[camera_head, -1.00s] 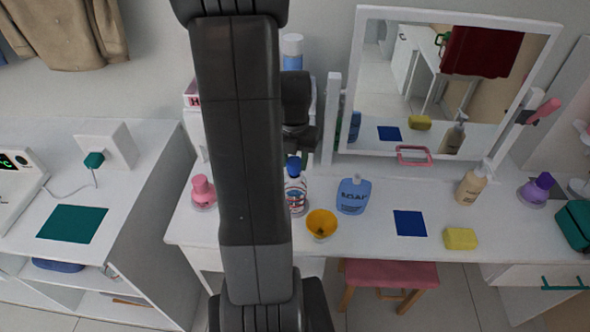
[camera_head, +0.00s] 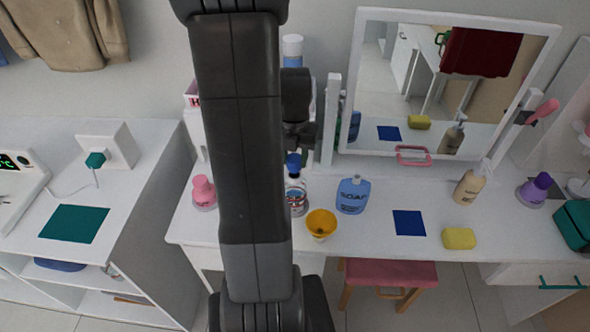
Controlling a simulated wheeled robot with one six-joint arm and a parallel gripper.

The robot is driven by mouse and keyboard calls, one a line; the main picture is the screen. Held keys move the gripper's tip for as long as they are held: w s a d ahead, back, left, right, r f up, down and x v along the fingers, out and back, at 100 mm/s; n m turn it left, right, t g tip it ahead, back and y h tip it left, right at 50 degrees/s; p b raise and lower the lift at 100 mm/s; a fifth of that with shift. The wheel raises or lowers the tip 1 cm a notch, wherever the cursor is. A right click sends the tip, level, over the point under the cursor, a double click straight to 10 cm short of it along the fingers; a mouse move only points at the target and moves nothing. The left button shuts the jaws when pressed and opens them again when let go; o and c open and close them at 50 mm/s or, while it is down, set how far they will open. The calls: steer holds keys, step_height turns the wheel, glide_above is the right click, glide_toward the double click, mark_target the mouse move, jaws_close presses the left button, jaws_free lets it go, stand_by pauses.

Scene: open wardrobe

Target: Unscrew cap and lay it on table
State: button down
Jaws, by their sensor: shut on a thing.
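A small bottle (camera_head: 297,198) with a red, white and blue label stands upright on the white table, partly hidden by my arm. My gripper (camera_head: 295,149) points down over the bottle and is shut on the cap. My arm hides much of the gripper's left side. I cannot tell for sure whether the cap is fully clear of the neck.
A yellow cup (camera_head: 321,224) and a blue soap bottle (camera_head: 352,195) stand close by. A pink bottle (camera_head: 203,192) is to the left. A blue square (camera_head: 409,222) and a yellow sponge (camera_head: 459,238) lie to the right. The mirror (camera_head: 445,85) stands behind.

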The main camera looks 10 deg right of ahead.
steer(key=shift+r, duration=0.15)
steer(key=shift+r+p, duration=1.55)
steer(key=shift+r, duration=0.4)
